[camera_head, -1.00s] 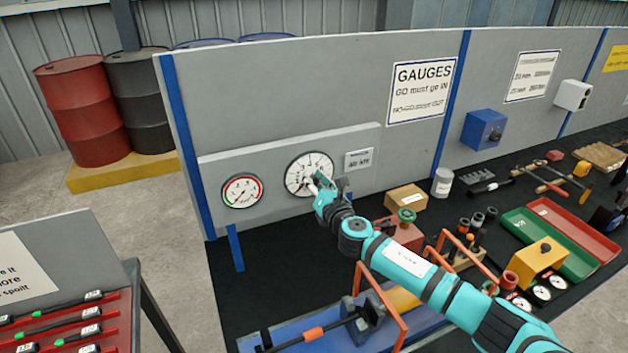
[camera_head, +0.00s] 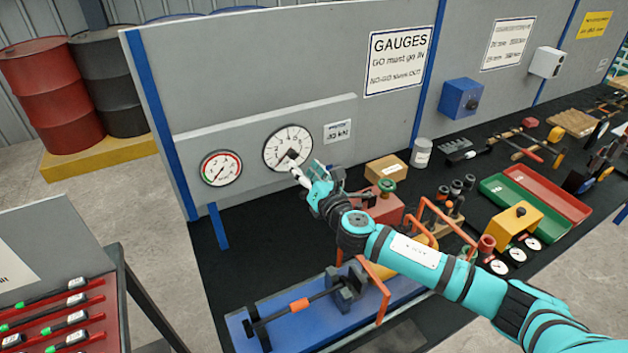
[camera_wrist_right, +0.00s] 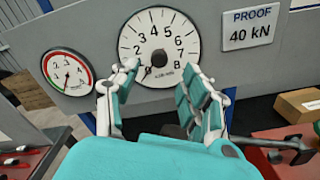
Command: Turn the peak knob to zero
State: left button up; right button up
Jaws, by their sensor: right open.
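The large white dial gauge (camera_head: 287,140) is on a grey panel, with figures up to 8 in the right wrist view (camera_wrist_right: 148,27). The dark peak knob (camera_wrist_right: 157,60) is at its centre and also shows in the head view (camera_head: 291,156). Its exact reading is too small to tell. My right gripper (camera_head: 307,168) is open and empty just below and right of the dial's middle. In the right wrist view its spread fingers (camera_wrist_right: 163,72) overlap the dial's lower edge, on either side of the knob, apparently not touching it. My left gripper is not in view.
A smaller red-rimmed gauge (camera_head: 221,168) is left of the dial. A "PROOF 40 kN" plate (camera_wrist_right: 253,29) is to its right.

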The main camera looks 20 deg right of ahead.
jog(key=s, duration=0.2)
jog(key=s+d, duration=0.1)
jog(key=s, duration=0.1)
jog(key=shift+s, duration=0.4)
